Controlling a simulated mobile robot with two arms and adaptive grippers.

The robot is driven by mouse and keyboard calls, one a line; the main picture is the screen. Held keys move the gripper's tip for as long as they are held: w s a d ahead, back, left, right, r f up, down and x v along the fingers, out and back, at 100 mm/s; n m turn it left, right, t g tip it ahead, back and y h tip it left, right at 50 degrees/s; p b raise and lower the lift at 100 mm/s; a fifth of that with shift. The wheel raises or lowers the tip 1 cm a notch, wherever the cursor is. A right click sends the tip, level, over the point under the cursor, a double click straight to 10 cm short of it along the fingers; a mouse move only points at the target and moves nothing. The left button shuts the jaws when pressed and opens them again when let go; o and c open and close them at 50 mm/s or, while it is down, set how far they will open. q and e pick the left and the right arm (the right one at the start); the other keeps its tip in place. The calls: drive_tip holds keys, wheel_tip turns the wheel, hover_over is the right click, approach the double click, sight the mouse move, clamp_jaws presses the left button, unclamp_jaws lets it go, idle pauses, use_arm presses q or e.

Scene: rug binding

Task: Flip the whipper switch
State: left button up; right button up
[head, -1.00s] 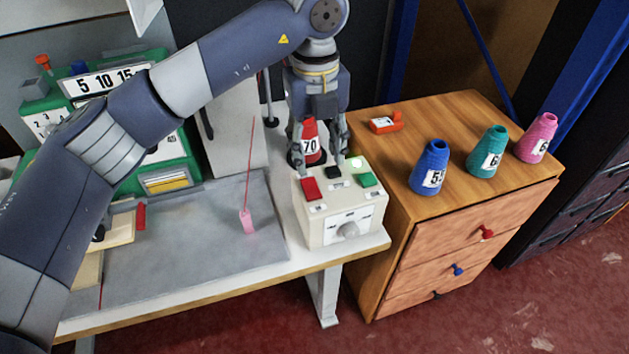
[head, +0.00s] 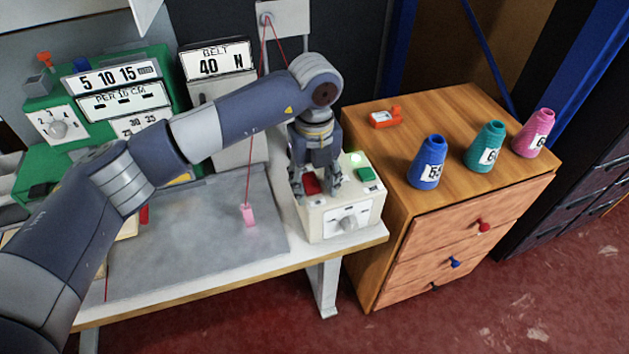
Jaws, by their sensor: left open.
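A cream control box (head: 315,225) stands at the right end of the workbench. Its top carries a red button (head: 311,184), a green button (head: 365,174) and a lit green lamp (head: 356,158); its front has a grey knob (head: 348,224). Which of these is the whipper switch I cannot read from the labels. My left gripper (head: 317,191) points down over the box top, open, with its fingers on either side of the red button. Whether it touches the box I cannot tell. The black button is hidden by the gripper. My right gripper is not in view.
A pink tag (head: 248,215) hangs on a red thread over the grey bench plate (head: 200,245). A green machine (head: 65,105) stands at the left. Blue (head: 428,165), teal (head: 486,147) and pink (head: 534,134) cones and an orange item (head: 384,117) sit on the wooden cabinet (head: 450,115).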

use_arm(q)
drive_tip(key=c, duration=1.1)
drive_tip(key=shift+o, duration=0.3)
drive_tip(key=shift+w+a+r+g+h, duration=0.15)
drive_tip(key=shift+w+g+h, duration=0.15)
drive_tip(key=shift+g, duration=0.6)
drive_tip(key=shift+w+r+g+h, duration=0.15)
drive_tip(key=shift+g+h, duration=0.15)
drive_tip(key=shift+g, duration=0.6)
drive_tip(key=o, duration=1)
drive_tip(key=shift+o, duration=0.2)
